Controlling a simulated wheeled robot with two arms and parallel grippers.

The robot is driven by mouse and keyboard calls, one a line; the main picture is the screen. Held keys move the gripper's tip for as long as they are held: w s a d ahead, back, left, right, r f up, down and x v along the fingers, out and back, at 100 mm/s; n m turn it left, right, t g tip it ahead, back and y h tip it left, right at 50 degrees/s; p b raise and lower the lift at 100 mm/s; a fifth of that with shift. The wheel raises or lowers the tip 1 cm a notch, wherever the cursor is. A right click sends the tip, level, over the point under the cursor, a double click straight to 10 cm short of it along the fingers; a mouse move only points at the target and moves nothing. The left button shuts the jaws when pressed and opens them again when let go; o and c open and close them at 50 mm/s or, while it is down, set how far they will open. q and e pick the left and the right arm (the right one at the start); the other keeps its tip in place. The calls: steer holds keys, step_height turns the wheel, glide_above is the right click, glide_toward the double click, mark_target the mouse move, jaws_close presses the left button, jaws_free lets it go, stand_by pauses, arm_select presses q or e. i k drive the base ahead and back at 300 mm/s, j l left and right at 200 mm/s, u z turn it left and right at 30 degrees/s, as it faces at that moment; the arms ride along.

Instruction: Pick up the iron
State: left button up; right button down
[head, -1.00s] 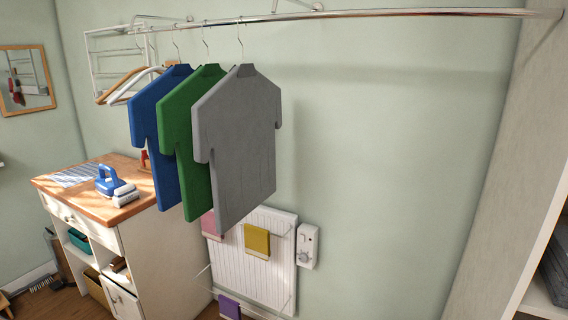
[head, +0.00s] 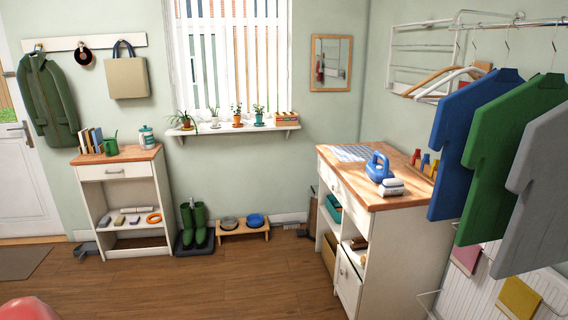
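The blue iron (head: 378,168) is on the wooden top of the white cabinet (head: 398,197), right of the middle of the head view. A grey and white piece (head: 391,187) is at its near end; I cannot tell whether it is part of the iron. A striped cloth (head: 351,153) lies behind the iron on the same top. Neither of my grippers is in view.
Blue, green (head: 513,150) and grey shirts hang from a rail at the right, close to the cabinet. Boots (head: 194,225) and a bowl stand (head: 243,233) are at the back wall.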

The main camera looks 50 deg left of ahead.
mark_target(375, 172)
steer(key=u, duration=1.05)
steer(key=i+j+z, duration=0.2)
steer(key=z, duration=0.2)
steer(key=i+j+z, duration=0.2)
steer(key=z, duration=0.25)
steer(key=i+j+z, duration=0.1)
steer(key=j, duration=0.25)
steer(key=i+j, duration=0.25)
steer(key=i+j+z, duration=0.15)
steer(key=j, duration=0.3)
steer(key=i+j, duration=0.15)
steer(key=j, duration=0.25)
steer(key=i+j+z, duration=0.15)
steer(key=j, duration=0.2)
steer(key=i+j+z, duration=0.1)
steer(key=j, duration=0.3)
